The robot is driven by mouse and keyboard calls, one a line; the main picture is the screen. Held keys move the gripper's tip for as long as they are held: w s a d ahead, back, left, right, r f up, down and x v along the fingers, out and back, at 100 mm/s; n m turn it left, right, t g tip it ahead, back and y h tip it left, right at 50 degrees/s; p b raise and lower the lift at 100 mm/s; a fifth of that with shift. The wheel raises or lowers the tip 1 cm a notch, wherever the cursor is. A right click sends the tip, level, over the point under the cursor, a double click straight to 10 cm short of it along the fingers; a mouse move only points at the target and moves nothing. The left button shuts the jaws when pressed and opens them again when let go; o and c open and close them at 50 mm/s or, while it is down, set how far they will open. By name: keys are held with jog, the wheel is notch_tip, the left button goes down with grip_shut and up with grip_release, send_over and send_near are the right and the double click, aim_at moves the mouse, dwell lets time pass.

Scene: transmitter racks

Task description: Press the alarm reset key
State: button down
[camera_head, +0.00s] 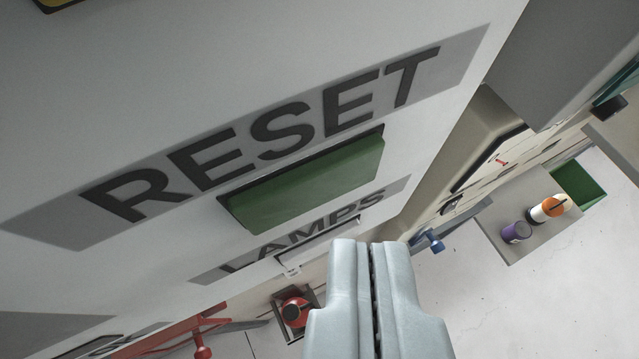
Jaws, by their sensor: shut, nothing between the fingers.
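The alarm reset key is a green rectangular key (305,185) on a pale panel, just under a grey label reading RESET (265,130). Its face looks whole and uncovered. My gripper (371,245) is at the lower middle of the picture with its two fingers together and nothing between them. Its tips show below and to the right of the green key, apart from it in the picture. I cannot tell how far the tips are from the panel. A label reading LAMPS (310,230) lies below the key, with a pale switch or slot under it, partly beside the fingertips.
A green bin (585,185) is behind. A beige cabinet (480,150) stands beside the panel. A red round part (294,312) shows below. Pale floor is open at lower right.

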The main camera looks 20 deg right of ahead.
jog(key=shift+s, duration=2.45)
jog(key=s+a+f+n+t+y, duration=0.1)
jog(key=s+a+f+t, duration=0.15)
jog(key=s+a, duration=0.35)
jog(key=s+a+f+n+t+y, duration=0.1)
jog(key=s+a+f+n, duration=0.2)
jog(key=s, duration=0.5)
jog(key=s+a+f+t+y, duration=0.1)
jog(key=s+a+f+t, duration=0.1)
jog(key=s+a+f, duration=0.4)
jog(key=s+a+f+n+t+y, duration=0.2)
jog(key=s+a+f, duration=0.2)
jog(key=s+f, duration=1.1)
jog(key=shift+s+a+f+t+y, duration=0.2)
jog(key=shift+s+t+y, duration=0.15)
jog(key=shift+s, duration=0.25)
